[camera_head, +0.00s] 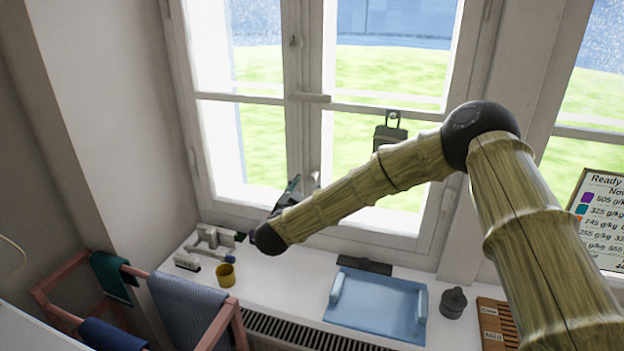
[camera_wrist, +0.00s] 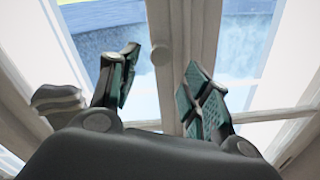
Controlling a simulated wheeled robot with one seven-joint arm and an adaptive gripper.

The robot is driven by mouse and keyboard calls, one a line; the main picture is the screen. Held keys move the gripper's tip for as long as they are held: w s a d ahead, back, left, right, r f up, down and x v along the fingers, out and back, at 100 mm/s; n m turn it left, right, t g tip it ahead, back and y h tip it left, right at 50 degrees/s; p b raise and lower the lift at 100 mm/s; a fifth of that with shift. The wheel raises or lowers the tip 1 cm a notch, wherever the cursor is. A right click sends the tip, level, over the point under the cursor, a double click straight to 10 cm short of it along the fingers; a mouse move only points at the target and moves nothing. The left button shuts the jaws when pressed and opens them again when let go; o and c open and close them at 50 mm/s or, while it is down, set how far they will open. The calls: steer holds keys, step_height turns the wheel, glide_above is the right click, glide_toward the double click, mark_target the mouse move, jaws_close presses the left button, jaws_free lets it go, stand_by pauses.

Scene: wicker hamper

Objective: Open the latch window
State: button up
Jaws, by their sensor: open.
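The white-framed window (camera_head: 303,60) has two sashes meeting at a middle post, and they look shut. A pale horizontal handle (camera_head: 312,98) sits on the post at mid height. A small pale fitting (camera_head: 314,178) sits lower on it. My gripper (camera_head: 292,184) is in front of the lower post, below the handle, and points upward. In the wrist view my gripper (camera_wrist: 163,84) has its green-padded fingers spread with nothing between them. A round knob (camera_wrist: 160,55) on the post (camera_wrist: 184,50) shows beyond the fingertips. A grey rounded piece (camera_wrist: 58,98) beside the left finger is unclear.
The white sill holds a yellow cup (camera_head: 226,276), a blue tray (camera_head: 375,304), a dark lidded pot (camera_head: 453,303) and a wooden slatted board (camera_head: 497,325). A drying rack (camera_head: 215,325) with cloths stands at lower left. A dark padlock-like object (camera_head: 390,132) appears against the right sash.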

mark_target(311, 179)
steer(key=p+x, duration=0.1)
steer(key=x, duration=0.7)
steer(key=shift+f, duration=0.1)
jaws_close()
